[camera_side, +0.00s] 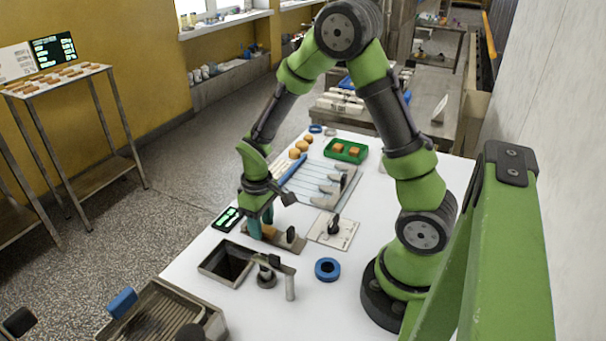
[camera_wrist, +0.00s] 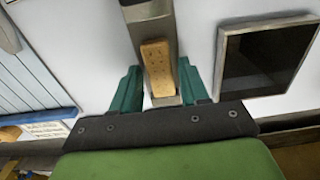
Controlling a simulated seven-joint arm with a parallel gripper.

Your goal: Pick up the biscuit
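The biscuit (camera_wrist: 157,68) is a tan, oblong piece with small holes in the wrist view. It lies on a narrow grey metal strip (camera_wrist: 151,32). My gripper (camera_wrist: 158,80) is open, with one teal finger on each side of the biscuit's near end. A gap shows between each finger and the biscuit. In the side view my gripper (camera_side: 258,222) is low over the white table, at the metal strip (camera_side: 290,241), and the biscuit (camera_side: 269,231) shows as a small orange-tan patch partly hidden by a finger.
A dark square opening (camera_side: 228,262) lies to the front left, with a tap-like post beside it. A blue ring (camera_side: 327,269) is to the right. A slatted rack (camera_side: 318,180), a green tray (camera_side: 346,151) and round tan pieces (camera_side: 299,148) are farther back.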

